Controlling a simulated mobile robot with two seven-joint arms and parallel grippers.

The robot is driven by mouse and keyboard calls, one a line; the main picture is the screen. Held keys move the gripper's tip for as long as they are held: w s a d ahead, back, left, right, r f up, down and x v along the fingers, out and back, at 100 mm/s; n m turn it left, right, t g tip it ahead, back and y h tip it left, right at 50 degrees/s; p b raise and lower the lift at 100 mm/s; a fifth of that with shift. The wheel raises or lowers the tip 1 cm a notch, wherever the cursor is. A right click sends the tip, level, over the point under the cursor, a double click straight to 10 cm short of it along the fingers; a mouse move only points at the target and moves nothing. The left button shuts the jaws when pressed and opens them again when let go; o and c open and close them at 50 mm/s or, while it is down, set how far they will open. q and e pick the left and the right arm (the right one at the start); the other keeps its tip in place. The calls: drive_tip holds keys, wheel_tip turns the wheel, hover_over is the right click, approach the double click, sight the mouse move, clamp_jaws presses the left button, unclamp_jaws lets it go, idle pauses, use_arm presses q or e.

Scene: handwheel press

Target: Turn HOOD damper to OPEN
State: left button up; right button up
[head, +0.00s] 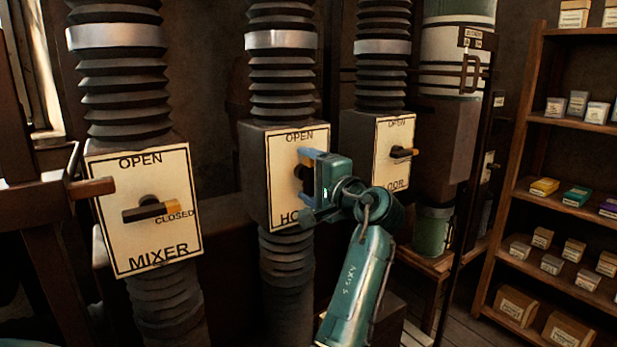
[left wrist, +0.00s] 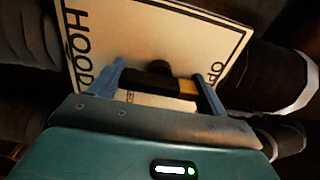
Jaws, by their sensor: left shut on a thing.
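The HOOD damper plate (head: 283,200) is on the middle duct, with OPEN at its top; my left gripper covers much of it. My left gripper (head: 306,182) is at the plate, its blue fingers one above the other. In the left wrist view the plate (left wrist: 180,25) appears turned sideways, HOOD at left and OPEN at right. There the left gripper (left wrist: 162,88) is shut on the dark handle (left wrist: 150,80), one finger at each end. The handle lies upright relative to the plate, its yellow end toward OPEN. My right gripper is not in view.
The MIXER damper plate (head: 145,235) at left has its yellow handle end at CLOSED. Another damper plate (head: 394,150) is to the right, its handle sideways. A shelf (head: 560,120) with small boxes stands at far right. A wooden post and bar (head: 60,190) stand at left.

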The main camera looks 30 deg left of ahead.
use_arm(q)
drive_tip(key=o, duration=1)
drive_tip(key=v, duration=1.3)
drive_tip(key=shift+s, duration=0.1)
